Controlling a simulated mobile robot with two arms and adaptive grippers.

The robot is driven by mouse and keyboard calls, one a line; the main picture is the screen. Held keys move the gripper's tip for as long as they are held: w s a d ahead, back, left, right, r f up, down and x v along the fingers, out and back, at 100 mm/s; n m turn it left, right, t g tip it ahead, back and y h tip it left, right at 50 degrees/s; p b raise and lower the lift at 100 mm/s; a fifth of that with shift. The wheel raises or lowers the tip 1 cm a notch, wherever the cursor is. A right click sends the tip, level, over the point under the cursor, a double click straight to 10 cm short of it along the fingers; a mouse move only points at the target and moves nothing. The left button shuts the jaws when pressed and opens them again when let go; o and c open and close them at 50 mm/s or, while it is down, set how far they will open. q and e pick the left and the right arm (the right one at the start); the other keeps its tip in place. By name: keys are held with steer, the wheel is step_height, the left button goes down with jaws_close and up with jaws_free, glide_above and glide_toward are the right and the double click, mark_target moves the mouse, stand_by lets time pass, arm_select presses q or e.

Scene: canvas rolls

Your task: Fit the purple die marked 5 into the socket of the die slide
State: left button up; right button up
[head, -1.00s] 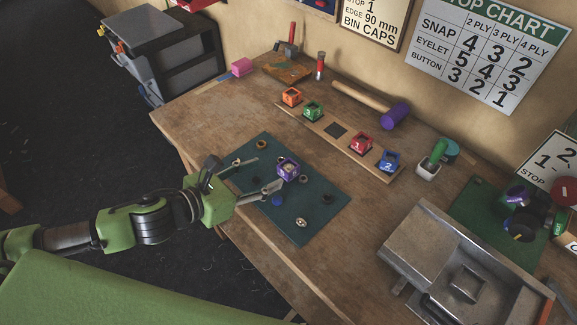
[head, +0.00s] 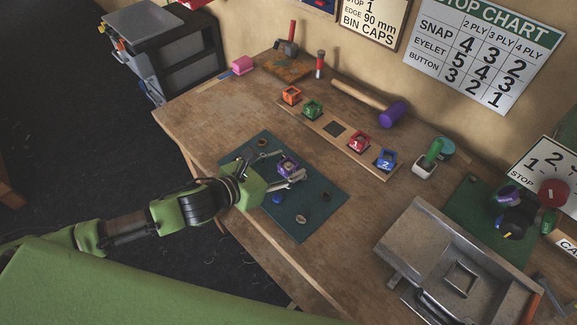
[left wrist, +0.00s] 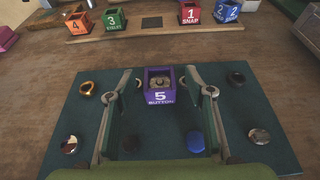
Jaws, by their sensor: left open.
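The purple die marked 5 (left wrist: 159,90) stands upright on the green mat (left wrist: 245,130), with the word BUTTON below the 5; it also shows in the head view (head: 287,165). My left gripper (head: 280,167) is open, and in the left wrist view its fingers (left wrist: 160,84) stand on either side of the die, with visible gaps. The die slide (head: 314,122) is a long wooden strip behind the mat. Its dark square socket (head: 334,129) is empty, between the green die 3 (head: 312,108) and the red die 1 (head: 358,141). My right gripper is not in view.
An orange die 4 (head: 291,95) and a blue die 2 (head: 386,158) sit at the slide's ends. Small caps and rings lie on the mat, including a blue one (left wrist: 195,142).

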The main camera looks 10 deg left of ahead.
mark_target(285, 169)
arm_select(q)
jaws_close()
steer(key=shift+r, duration=0.1)
step_height(285, 169, up, 10)
stand_by(0.5)
